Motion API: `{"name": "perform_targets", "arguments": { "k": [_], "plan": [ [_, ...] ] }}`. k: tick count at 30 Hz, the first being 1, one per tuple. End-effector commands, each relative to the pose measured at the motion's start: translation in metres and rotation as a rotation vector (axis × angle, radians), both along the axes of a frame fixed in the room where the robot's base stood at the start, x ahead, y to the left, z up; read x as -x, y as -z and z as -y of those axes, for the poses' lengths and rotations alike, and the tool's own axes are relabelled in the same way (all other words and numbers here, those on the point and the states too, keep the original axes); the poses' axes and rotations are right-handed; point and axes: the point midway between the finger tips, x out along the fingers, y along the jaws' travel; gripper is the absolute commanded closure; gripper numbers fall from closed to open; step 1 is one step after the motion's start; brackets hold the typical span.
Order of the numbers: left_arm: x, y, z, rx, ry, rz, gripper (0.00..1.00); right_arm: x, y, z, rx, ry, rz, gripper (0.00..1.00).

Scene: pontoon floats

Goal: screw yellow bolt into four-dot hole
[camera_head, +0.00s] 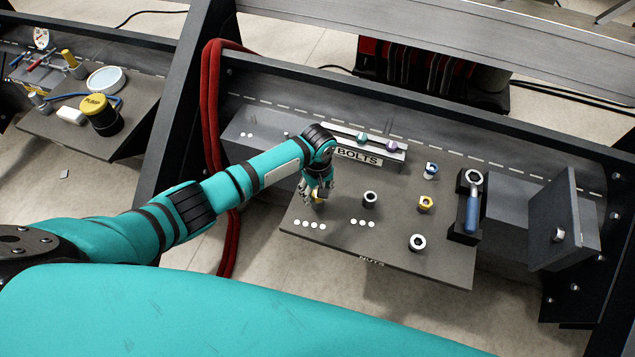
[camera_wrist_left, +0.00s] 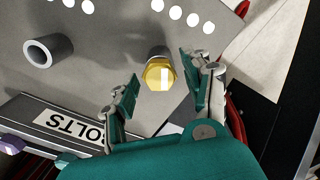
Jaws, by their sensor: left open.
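The yellow bolt (camera_head: 318,204) stands on the grey panel beside the row of four white dots (camera_head: 310,225). In the left wrist view its yellow hex head (camera_wrist_left: 160,74) is on top of a short grey collar, near the four dots (camera_wrist_left: 183,17); how deep it sits cannot be told. My left gripper (camera_head: 317,192) is directly over the bolt. In the left wrist view the left gripper (camera_wrist_left: 161,82) is open, its fingers on either side of the head with gaps visible. The three-dot hole has an empty grey collar (camera_head: 370,199). My right gripper is not in view.
The BOLTS rack (camera_head: 340,130) behind holds a teal and a purple bolt. Blue (camera_head: 431,169), yellow (camera_head: 425,203) and white (camera_head: 417,242) nuts stand to the right, beside a blue-handled wrench (camera_head: 471,210) in a black holder. Red hoses (camera_head: 210,100) hang left of the panel.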

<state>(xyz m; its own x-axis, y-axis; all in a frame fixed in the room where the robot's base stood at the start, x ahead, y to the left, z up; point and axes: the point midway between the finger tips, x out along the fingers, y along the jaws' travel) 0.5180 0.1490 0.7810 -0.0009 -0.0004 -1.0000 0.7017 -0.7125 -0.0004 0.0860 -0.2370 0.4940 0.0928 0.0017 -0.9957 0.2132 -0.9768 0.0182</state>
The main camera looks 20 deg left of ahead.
Motion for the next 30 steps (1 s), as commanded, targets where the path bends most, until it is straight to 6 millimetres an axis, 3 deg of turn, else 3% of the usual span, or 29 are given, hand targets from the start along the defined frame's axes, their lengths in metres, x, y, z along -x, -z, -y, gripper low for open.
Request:
{"name": "perform_targets", "arguments": {
  "k": [1, 8, 15, 21, 30],
  "plan": [
    [0.002, -0.008, 0.002, 0.004, -0.091, -0.006, 0.5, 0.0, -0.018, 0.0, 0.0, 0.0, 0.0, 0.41],
    [0.001, -0.003, 0.001, 0.0, -0.314, -0.002, 0.5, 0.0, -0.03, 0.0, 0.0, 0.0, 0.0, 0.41],
    [0.002, -0.005, 0.003, 0.002, -0.871, -0.007, 0.5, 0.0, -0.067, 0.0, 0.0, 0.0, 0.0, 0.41],
    [0.001, -0.001, 0.001, 0.0, -1.229, -0.003, 0.5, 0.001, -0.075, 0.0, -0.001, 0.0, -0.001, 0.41],
    [0.0, 0.001, 0.0, 0.0, -1.286, 0.0, 0.53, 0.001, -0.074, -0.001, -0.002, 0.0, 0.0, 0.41]
  ]
}}
